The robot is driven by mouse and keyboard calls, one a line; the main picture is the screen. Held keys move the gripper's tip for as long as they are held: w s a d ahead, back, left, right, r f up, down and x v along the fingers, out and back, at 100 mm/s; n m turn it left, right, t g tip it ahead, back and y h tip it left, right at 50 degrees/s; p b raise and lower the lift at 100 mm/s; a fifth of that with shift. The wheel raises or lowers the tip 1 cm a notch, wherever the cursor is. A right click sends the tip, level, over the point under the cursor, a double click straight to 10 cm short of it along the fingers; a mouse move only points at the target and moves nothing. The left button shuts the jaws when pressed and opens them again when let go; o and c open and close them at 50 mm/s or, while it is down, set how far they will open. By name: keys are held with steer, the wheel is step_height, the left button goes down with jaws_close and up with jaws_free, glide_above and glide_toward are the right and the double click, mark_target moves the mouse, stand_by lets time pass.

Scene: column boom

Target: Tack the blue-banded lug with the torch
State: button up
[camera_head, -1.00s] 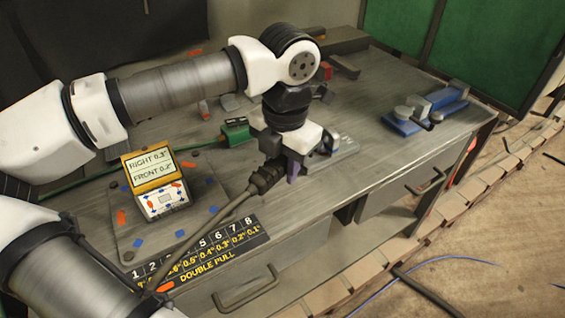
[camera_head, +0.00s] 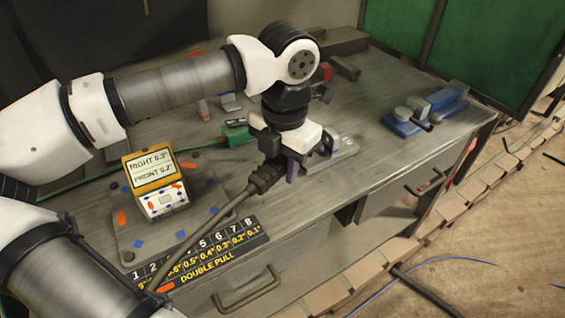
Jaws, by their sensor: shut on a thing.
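My gripper (camera_head: 297,170) points down over the near part of the bench, in front of a pale metal plate (camera_head: 345,150). It is shut on the torch (camera_head: 264,178), whose dark body and cable run from the jaws down to the lower left. The torch tip is hidden by my gripper and wrist. Small upright pieces stand by the plate just right of the jaws, too small to tell apart. I cannot make out a blue band on any lug, nor whether the torch touches one.
A yellow-topped display box (camera_head: 155,183) seems to read RIGHT 0.2", FRONT 0.2". A black number chart (camera_head: 215,250) lies at the bench's front edge. A green clamp (camera_head: 236,135) sits behind my gripper. A blue tool (camera_head: 428,110) lies at the right. The bench between is clear.

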steer(key=shift+s+a+r+p, duration=0.3)
steer(key=shift+r+p, duration=0.45)
steer(key=shift+r, duration=0.6)
steer(key=shift+s+a+r+p, duration=0.1)
steer(key=shift+s+r+p, duration=0.3)
steer(key=shift+r+p, duration=0.65)
steer(key=shift+s+a+r+p, duration=0.15)
steer(key=shift+s+r+p, duration=0.25)
steer(key=shift+r, duration=1.2)
steer(key=shift+f, duration=0.1)
